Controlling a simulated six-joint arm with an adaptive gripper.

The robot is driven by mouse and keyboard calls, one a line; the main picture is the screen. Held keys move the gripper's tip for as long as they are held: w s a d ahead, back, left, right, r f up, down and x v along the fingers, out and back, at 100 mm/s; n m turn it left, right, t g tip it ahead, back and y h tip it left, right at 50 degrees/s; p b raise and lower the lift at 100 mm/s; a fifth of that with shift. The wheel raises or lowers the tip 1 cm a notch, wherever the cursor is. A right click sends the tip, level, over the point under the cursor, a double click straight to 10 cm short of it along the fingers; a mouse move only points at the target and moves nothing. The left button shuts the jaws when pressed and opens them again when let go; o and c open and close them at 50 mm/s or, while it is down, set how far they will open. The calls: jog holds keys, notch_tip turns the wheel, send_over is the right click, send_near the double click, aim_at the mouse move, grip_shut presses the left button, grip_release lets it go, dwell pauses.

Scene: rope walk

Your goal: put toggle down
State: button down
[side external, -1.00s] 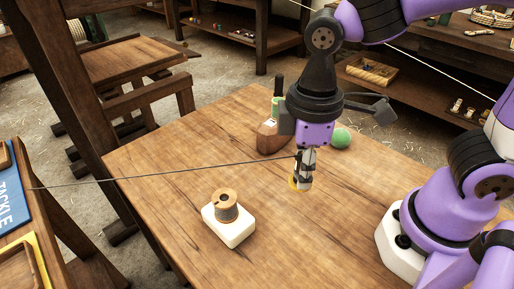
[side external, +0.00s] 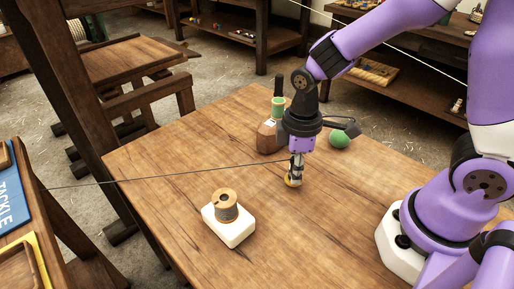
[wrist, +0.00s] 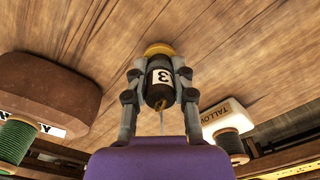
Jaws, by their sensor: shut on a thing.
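I cannot tell whether that end touches the wood. A thin dark line (side external: 160,177) runs from the left edge to the gripper.
On the table (side external: 180,160), a white block (side external: 232,231) carries a spool (side external: 226,206) at front. A brown block (side external: 266,138), a green spool (side external: 278,106) and a green ball (side external: 340,138) are behind the gripper. The wood left of the gripper is clear.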

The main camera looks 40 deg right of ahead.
jog(key=c, duration=0.7)
grip_release()
jog(key=shift+f, duration=0.1)
notch_tip(320, 180, up, 12)
jog(key=shift+f, duration=0.1)
jog(key=s+d+r+m+t, duration=0.3)
jog(key=s+m+t, duration=0.1)
jog(key=m, duration=0.2)
jog(key=shift+r+m, duration=0.15)
jog(key=shift+m, duration=0.25)
jog(key=shift+o, duration=0.5)
jog(key=shift+s+d+m+t, duration=0.25)
jog(key=shift+m+t, duration=0.15)
jog(key=shift+m, duration=0.15)
jog(key=shift+s+d+m+t, duration=0.25)
jog(key=shift+m+t, duration=0.15)
jog(key=shift+m, duration=0.15)
